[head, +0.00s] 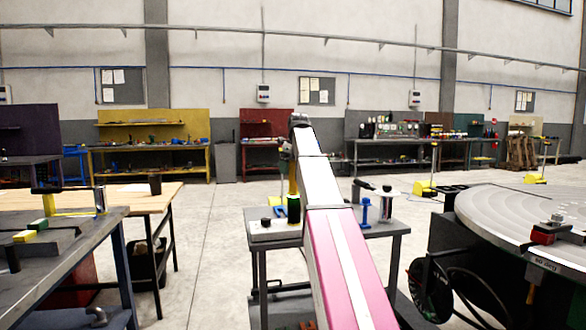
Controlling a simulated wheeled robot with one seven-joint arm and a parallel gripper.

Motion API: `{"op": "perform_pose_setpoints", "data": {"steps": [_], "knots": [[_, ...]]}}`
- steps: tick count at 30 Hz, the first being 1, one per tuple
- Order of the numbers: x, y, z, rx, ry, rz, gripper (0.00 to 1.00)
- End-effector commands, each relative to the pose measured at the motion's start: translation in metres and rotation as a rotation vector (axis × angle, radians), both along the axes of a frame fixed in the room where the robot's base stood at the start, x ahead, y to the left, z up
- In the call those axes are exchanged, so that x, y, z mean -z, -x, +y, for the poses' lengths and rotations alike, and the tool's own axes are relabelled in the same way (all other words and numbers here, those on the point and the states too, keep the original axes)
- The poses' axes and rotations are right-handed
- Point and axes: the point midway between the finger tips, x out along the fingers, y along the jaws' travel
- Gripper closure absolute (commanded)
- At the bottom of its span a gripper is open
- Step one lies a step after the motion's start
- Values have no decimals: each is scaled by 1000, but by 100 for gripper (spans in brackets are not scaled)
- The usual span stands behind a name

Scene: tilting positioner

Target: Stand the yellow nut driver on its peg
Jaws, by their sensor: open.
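A slim yellow upright piece (293,178), which looks like the yellow nut driver, stands near vertical just left of my arm. Its lower end meets a dark cylinder with a green band (293,209) on the small grey table; whether it sits in, on or behind that cylinder I cannot tell. My gripper (286,155) is at the far end of my arm, above the small table and close to the top of the yellow piece. It is open, but its fingers are small and partly hidden by my arm. I cannot make out a separate empty peg.
The small table (256,241) also bears a pale block with a black knob (265,224), a blue stand (365,211) and a white spool-like piece (388,207). A large round positioner plate (500,215) is at right.

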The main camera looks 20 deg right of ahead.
Motion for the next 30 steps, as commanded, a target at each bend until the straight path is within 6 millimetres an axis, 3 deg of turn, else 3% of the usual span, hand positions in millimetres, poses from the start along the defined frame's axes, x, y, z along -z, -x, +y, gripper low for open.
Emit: {"op": "perform_pose_setpoints", "data": {"steps": [11,30], "knots": [[-6,0,0,0,0,-1,1],[-50,2,-2,0,-1,-1,1]]}}
